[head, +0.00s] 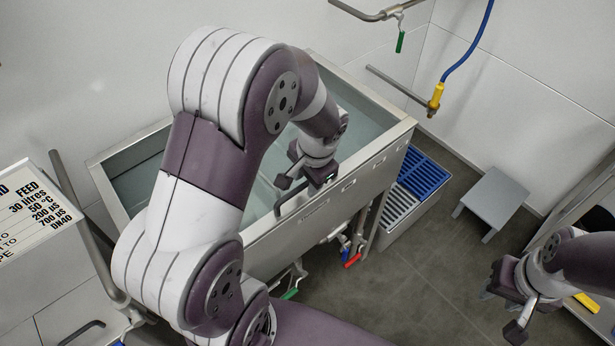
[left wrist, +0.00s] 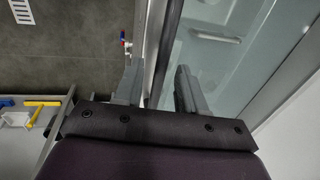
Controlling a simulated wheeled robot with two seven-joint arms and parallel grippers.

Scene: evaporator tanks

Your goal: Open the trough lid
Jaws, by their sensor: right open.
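The steel trough (head: 349,183) stands against the wall, with a pale blue-green, glass-like lid surface (head: 262,193) inside its rim. My arm hides much of it. A dark bar handle (head: 291,205) lies along the front rim. My left gripper (head: 303,181) is over this rim at the handle, fingers pointing down. In the left wrist view its two fingers (left wrist: 157,85) are apart, with the dark bar (left wrist: 166,50) running between them and gaps visible. The glassy surface (left wrist: 236,75) lies to the right there. My right gripper (head: 508,307) is open and empty at lower right, away from the trough.
A blue and grey slatted crate (head: 423,172) stands right of the trough, with a grey step stool (head: 495,199) beyond. A blue hose with a yellow nozzle (head: 436,98) hangs behind. Valves (head: 352,260) sit below the trough. A sign (head: 33,213) is at left.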

